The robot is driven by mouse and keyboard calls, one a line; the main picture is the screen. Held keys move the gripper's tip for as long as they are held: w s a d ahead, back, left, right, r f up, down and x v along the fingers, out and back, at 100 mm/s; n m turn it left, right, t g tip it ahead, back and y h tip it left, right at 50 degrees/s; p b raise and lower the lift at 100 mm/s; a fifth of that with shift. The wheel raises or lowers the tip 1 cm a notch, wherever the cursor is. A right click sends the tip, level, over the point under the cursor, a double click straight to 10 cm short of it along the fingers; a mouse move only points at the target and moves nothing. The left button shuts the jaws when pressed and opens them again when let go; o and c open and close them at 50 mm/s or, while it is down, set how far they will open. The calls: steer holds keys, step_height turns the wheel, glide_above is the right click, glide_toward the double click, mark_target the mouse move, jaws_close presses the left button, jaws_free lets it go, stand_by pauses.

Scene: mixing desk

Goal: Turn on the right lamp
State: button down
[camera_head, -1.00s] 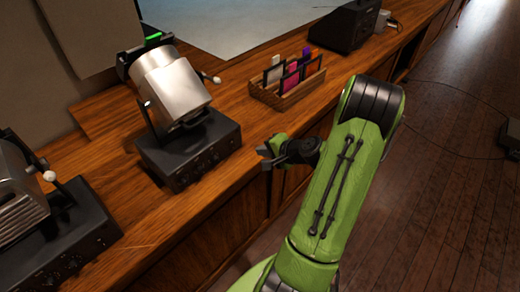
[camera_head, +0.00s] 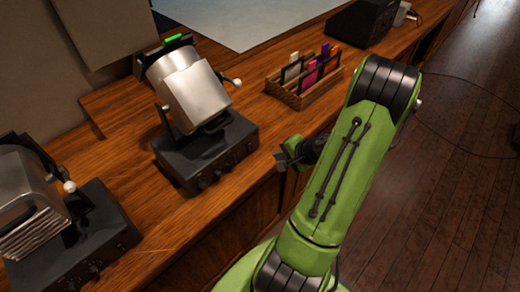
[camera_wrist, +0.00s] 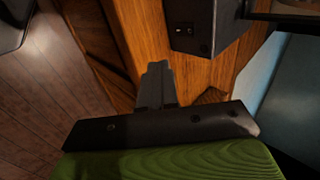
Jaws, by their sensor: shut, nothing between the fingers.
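The right lamp (camera_head: 188,90) has a silver head, tilted on a black base (camera_head: 207,155) with small knobs along its front. A green strip (camera_head: 173,38) glows at the top of its frame, and a white-tipped lever (camera_head: 235,82) sticks out at its right. A similar lamp (camera_head: 30,205) stands at the lower left, partly cut off. My gripper (camera_head: 281,157) is just right of the right lamp's base, near the desk's front edge, apart from it. In the wrist view my fingers (camera_wrist: 157,82) are closed and empty.
A wooden holder (camera_head: 295,97) with several coloured cards stands on the desk behind my gripper. A black box (camera_head: 361,22) stands farther back. The wooden desk (camera_head: 150,215) is clear between the two lamps. Open floor (camera_head: 455,200) lies at the right.

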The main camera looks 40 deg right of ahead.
mark_target(251, 149)
steer(key=b+x, duration=0.1)
steer(key=x, duration=0.7)
steer(key=shift+w+f, duration=0.25)
steer(key=shift+f, duration=0.05)
steer(key=w, duration=0.2)
steer(key=w+f, duration=0.1)
steer(key=w, duration=0.1)
steer(key=shift+a, duration=0.1)
steer(key=shift+w+f, duration=0.1)
steer(key=shift+w, duration=0.35)
steer(key=shift+w+f, duration=0.1)
steer(key=shift+s, duration=0.25)
steer(key=shift+w+r, duration=0.2)
steer(key=shift+s+r+p, duration=0.1)
steer(key=shift+r+p, duration=0.35)
steer(key=shift+r, duration=0.3)
